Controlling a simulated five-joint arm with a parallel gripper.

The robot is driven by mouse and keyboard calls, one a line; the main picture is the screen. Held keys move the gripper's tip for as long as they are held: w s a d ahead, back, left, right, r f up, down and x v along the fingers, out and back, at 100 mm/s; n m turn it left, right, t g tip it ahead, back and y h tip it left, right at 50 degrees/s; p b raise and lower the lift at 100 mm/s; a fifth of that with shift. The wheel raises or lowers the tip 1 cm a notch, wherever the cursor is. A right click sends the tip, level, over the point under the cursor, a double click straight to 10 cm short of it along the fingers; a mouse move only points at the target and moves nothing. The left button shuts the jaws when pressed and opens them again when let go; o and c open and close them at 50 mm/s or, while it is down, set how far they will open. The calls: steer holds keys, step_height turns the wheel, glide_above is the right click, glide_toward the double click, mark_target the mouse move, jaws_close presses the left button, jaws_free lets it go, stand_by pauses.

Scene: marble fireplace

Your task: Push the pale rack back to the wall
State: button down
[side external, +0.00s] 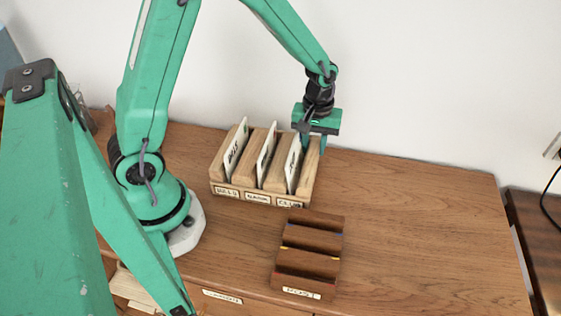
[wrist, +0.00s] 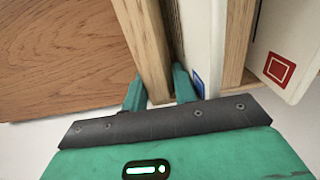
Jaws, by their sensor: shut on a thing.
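The pale wooden rack (side external: 309,170) stands upright at the back of the brown desk, close to the white wall. I cannot tell whether its back touches the wall. Several white cards or folders (side external: 266,155) stand in its slots, and its front carries small labels. My gripper (side external: 311,145) is lowered at the rack's right back end. In the wrist view my gripper (wrist: 159,92) has one finger on each side of the rack's end panel (wrist: 148,50), shut on it. A white folder with a blue mark (wrist: 198,50) stands beside the inner finger.
A darker, empty slotted rack (side external: 311,247) with a label sits in front, near the desk's front edge. The desk top (side external: 430,230) to the right is clear. The white wall (side external: 440,80) rises behind. A dark surface with a cable lies at far right.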

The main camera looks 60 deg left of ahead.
steer(key=shift+w+a+r, duration=0.1)
steer(key=shift+w, duration=0.2)
steer(key=shift+w+a, duration=1.45)
steer(key=shift+w, duration=0.05)
steer(key=c, duration=1)
jaws_free()
steer(key=shift+c, duration=0.2)
step_height(320, 180, up, 8)
